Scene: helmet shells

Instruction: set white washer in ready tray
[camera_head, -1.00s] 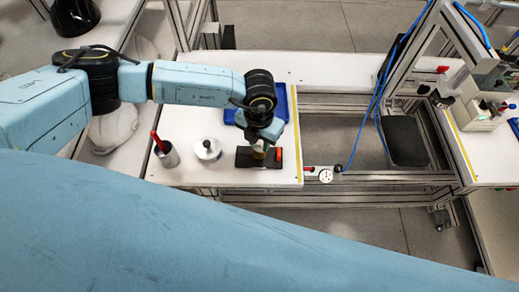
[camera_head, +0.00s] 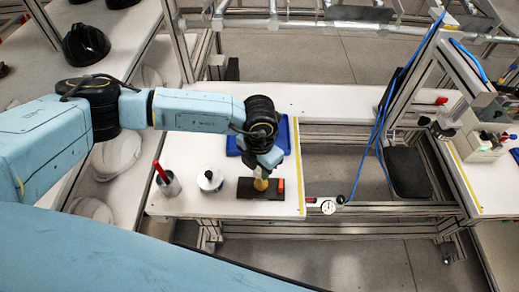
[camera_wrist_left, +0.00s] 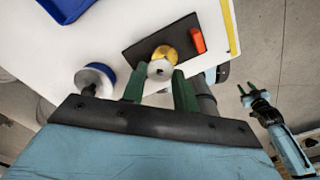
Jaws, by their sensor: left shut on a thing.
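In the left wrist view a pale washer with a hole (camera_wrist_left: 160,70) sits between the green fingertips of my left gripper (camera_wrist_left: 158,82), which is shut on it. A round yellow piece (camera_wrist_left: 166,52) is just behind the washer, on a dark board (camera_wrist_left: 140,46). In the head view my left gripper (camera_head: 263,172) points down over the dark board (camera_head: 246,189); the washer cannot be made out there. A blue tray (camera_head: 283,134) lies behind the gripper, partly hidden by my arm. My right gripper (camera_wrist_left: 249,90) shows small in the wrist view, fingers apart and empty.
An orange piece (camera_head: 280,185) lies on the board. A white round container with a dark knob (camera_head: 210,180) and a grey cup with a red item (camera_head: 168,184) stand left of it. The white table (camera_head: 225,208) ends at a yellow-striped right edge.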

